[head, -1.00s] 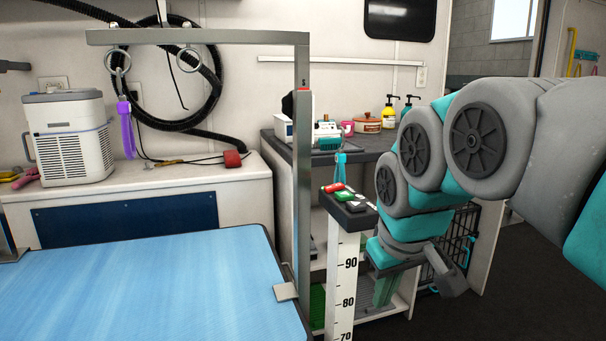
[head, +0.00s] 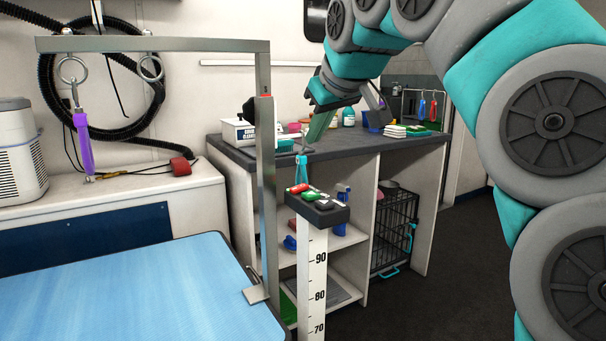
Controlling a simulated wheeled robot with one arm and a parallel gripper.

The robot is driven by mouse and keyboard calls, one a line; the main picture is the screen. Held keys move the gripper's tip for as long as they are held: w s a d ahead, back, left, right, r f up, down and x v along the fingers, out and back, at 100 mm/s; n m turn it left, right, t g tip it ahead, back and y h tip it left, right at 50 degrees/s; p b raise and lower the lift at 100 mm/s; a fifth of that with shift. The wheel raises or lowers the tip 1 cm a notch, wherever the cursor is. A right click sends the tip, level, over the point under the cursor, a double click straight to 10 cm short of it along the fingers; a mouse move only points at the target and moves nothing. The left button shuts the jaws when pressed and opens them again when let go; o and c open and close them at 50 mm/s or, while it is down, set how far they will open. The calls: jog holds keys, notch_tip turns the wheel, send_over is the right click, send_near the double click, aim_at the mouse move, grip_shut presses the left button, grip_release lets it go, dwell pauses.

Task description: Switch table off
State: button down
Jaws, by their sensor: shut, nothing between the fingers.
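The grooming table (head: 120,290) has a light blue top at the lower left. A dark control box (head: 335,214) stands on a white post marked with heights (head: 312,290), just right of the table. Its top has a red button (head: 299,188), a green button (head: 308,195) and a grey-white button (head: 325,204). My gripper (head: 308,143) is shut and empty, pointing down, and appears above and behind the box in the picture, apart from the buttons.
A metal grooming arm (head: 266,180) rises at the table's right edge, with a purple strap (head: 83,145) hanging from it. A shelf counter (head: 370,145) holding bottles and boxes stands behind. A wire crate (head: 394,230) sits below. Dark floor (head: 440,300) on the right is clear.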

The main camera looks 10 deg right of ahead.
send_over(299, 188)
jog(key=s, duration=0.1)
jog(key=f, duration=0.7)
jog(key=shift+s+d+f, duration=0.1)
jog(key=shift+d+f, duration=0.15)
jog(key=shift+d, duration=0.05)
jog(key=shift+d+f, duration=0.15)
jog(key=shift+f, duration=0.6)
jog(key=shift+d+f, duration=0.1)
jog(key=shift+f, duration=0.65)
jog(key=shift+p, duration=0.3)
